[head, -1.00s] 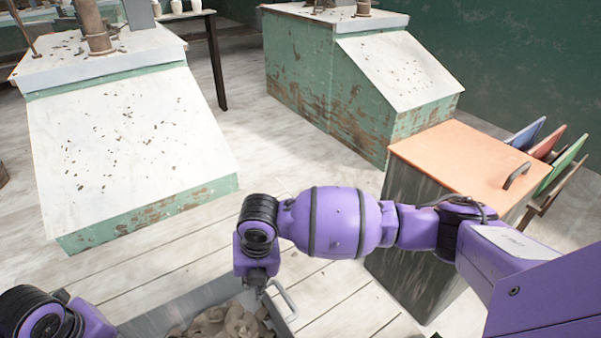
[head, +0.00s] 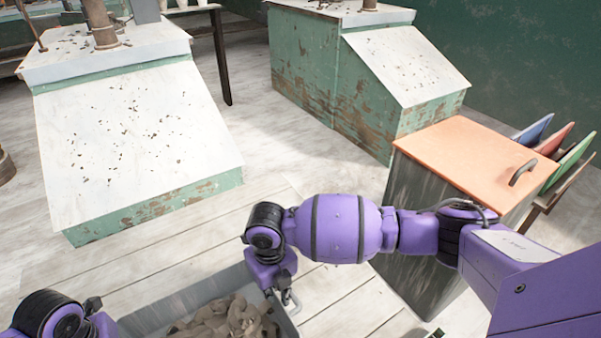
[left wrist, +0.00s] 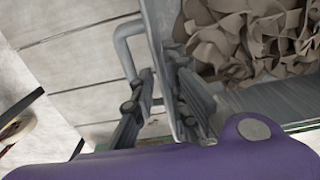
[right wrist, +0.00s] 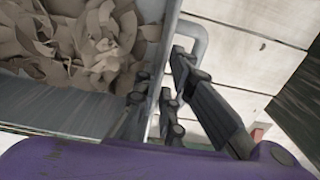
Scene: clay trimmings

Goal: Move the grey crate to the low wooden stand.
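The grey crate (head: 165,312), full of curled clay trimmings, is at the bottom of the head view, its near part cut off. My right gripper (head: 285,288) is at its right end handle (head: 293,303). In the right wrist view the open fingers (right wrist: 160,95) straddle the crate wall, close by the handle (right wrist: 192,32). My left gripper (head: 92,304) is at the crate's left end. In the left wrist view its open fingers (left wrist: 158,95) straddle the opposite wall beside the handle (left wrist: 124,45). I cannot make out the low wooden stand.
An orange-topped dark bin (head: 470,160) stands right, with coloured boards (head: 560,150) behind it. Green benches with sloping white tops stand at left (head: 130,140) and back (head: 400,65). Pale plank floor (head: 300,170) is clear between them.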

